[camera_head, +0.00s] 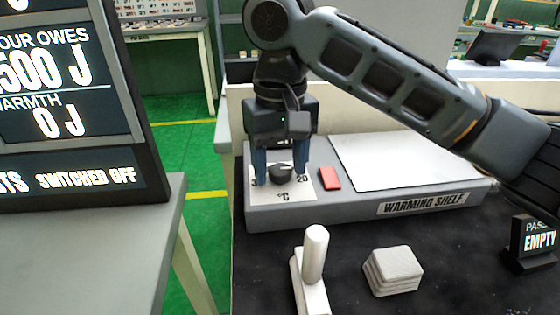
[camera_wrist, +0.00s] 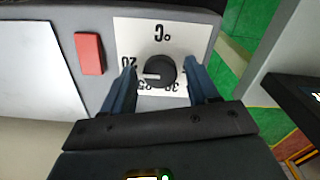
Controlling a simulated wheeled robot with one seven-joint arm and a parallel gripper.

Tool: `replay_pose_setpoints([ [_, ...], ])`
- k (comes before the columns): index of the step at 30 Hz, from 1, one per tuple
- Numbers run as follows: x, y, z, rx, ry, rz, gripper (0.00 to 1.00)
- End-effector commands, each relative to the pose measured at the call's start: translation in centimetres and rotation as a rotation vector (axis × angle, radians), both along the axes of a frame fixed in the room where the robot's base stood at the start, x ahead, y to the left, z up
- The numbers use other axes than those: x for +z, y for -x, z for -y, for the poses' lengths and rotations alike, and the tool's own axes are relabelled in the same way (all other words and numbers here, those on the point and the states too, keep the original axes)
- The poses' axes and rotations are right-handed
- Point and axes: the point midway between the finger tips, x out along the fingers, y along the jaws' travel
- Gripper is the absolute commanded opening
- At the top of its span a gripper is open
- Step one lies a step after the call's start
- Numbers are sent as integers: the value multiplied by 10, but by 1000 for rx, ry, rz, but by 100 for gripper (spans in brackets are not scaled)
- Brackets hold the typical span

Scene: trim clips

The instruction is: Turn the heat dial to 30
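The heat dial (camera_head: 280,174) is a round black knob on a white °C plate (camera_head: 309,193) at the left end of the warming shelf. In the wrist view the dial (camera_wrist: 162,68) has a white pointer mark directed left, near the 20 side. Other scale figures are partly hidden or hard to read. My gripper (camera_head: 281,178) points down over the plate with a blue finger on each side of the dial. In the wrist view the fingers of my gripper (camera_wrist: 160,72) stand apart, with gaps to the knob, so it is open and empty.
A red block (camera_head: 329,178) sits on the shelf just right of the plate. A white panel (camera_head: 400,162) covers the rest of the warming shelf (camera_head: 350,205). A white handle (camera_head: 314,257) and stacked pale pads (camera_head: 393,270) are in front. A display (camera_head: 70,110) at left reads "switched off".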

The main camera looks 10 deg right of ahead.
Motion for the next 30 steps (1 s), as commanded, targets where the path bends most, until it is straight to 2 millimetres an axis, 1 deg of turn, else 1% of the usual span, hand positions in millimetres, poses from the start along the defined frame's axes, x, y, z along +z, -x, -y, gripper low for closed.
replay_pose_setpoints([
  [1, 0, 0, 0, 0, 0, 0, 54],
  [2, 0, 0, 0, 0, 0, 0, 51],
  [15, 0, 0, 0, 0, 0, 0, 9],
  [23, 1, 0, 0, 23, 0, -1, 9],
  [30, 3, 1, -1, 138, -1, -3, 9],
])
